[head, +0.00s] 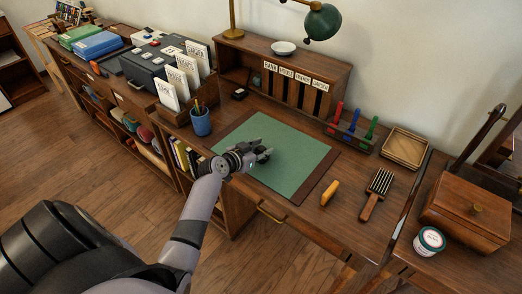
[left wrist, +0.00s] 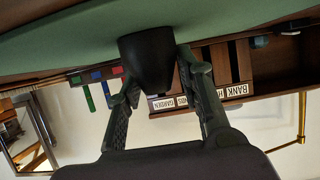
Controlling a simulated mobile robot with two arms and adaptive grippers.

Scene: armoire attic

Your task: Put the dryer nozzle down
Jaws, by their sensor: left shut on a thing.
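My left gripper (head: 266,154) is over the green desk mat (head: 290,170), near its left middle. In the left wrist view my left gripper (left wrist: 158,88) is shut on the black dryer nozzle (left wrist: 147,58), one finger on each side. The nozzle is close to the green mat; I cannot tell whether it touches it. In the head view the nozzle is not clearly made out at the gripper. My right gripper is not in view.
A blue pencil cup (head: 200,122) stands left of the mat. A labelled organizer (head: 290,75) and a marker rack (head: 351,128) stand behind. The mat's right part is clear.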

